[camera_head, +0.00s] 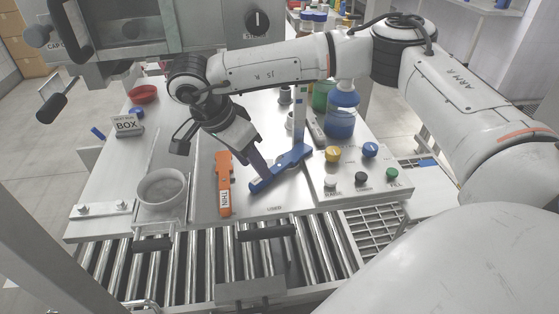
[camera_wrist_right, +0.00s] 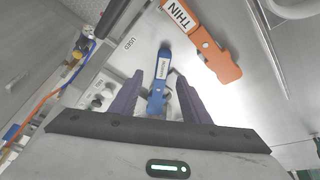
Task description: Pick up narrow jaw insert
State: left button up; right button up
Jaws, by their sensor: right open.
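A blue insert (camera_head: 284,168) lies on the steel worktop by the word USED; it also shows in the wrist view (camera_wrist_right: 158,90), with a small white label too blurred to read. An orange insert (camera_head: 223,182) labelled THIN lies to its left; in the wrist view it is at the top right (camera_wrist_right: 205,42). My right gripper (camera_wrist_right: 160,78) is open and empty, pointing down, its purple fingers on either side of the blue insert in the wrist view. In the head view it hangs over the blue insert's left end (camera_head: 260,172). Contact cannot be told. My left gripper is out of view.
A roller conveyor (camera_head: 200,268) runs along the front.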

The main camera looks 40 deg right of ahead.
aim_at(258, 179)
jog(key=x, duration=0.5)
jog(key=shift+w+a+f+p, duration=0.1)
jog(key=shift+w+a+p, duration=0.1)
jog(key=shift+p, duration=0.15)
grip_shut()
